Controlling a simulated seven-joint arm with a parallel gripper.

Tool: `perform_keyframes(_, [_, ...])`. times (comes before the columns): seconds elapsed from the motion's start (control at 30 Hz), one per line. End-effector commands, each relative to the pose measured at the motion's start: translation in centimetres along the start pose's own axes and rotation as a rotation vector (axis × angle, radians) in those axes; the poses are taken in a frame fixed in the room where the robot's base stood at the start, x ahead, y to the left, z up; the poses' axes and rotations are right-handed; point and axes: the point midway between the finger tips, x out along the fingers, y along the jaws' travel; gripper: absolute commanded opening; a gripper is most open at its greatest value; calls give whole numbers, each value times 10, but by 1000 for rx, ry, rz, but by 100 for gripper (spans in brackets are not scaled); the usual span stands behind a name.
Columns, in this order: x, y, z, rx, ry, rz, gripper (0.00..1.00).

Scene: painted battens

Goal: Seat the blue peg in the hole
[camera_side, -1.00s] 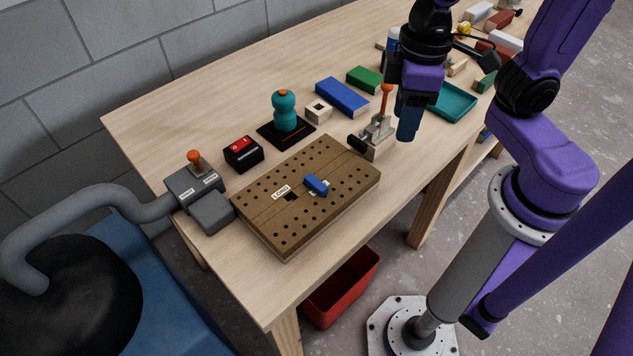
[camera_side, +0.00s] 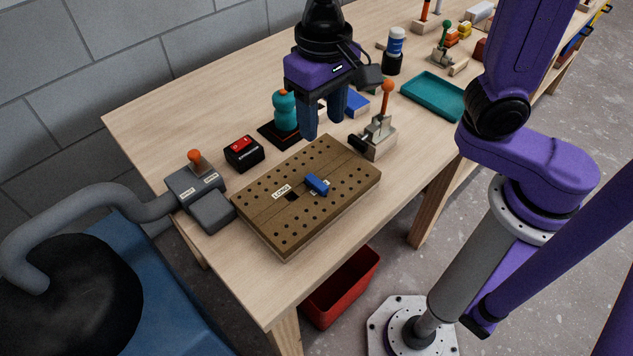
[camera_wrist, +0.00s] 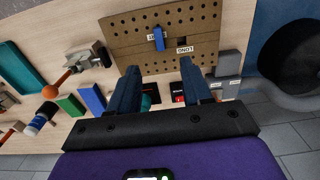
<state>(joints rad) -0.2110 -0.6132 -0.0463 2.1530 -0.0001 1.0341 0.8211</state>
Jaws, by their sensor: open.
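The blue peg (camera_side: 316,184) lies on the brown perforated board (camera_side: 262,222), beside a dark square hole (camera_side: 292,197) near the label "LONG". A second label beside the peg is partly covered by it. My gripper (camera_side: 322,128) is open and empty, above the table just behind the board's far edge. In the wrist view, my gripper (camera_wrist: 160,75) has its two fingers apart. The peg (camera_wrist: 159,38) shows beyond the fingertips on the board (camera_wrist: 210,20), and the hole (camera_wrist: 180,40) is right of it.
An orange-knobbed toggle clamp (camera_side: 380,130) stands at the board's right. A teal tray (camera_side: 433,95) lies farther right.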

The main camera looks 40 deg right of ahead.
Motion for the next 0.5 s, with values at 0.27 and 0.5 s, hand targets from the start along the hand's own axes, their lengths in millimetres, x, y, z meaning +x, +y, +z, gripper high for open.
perform_keyframes(0.27, [54,2,1,-2,-6,6,49])
perform_keyframes(0.5, [94,2,1,-4,-5,5,49])
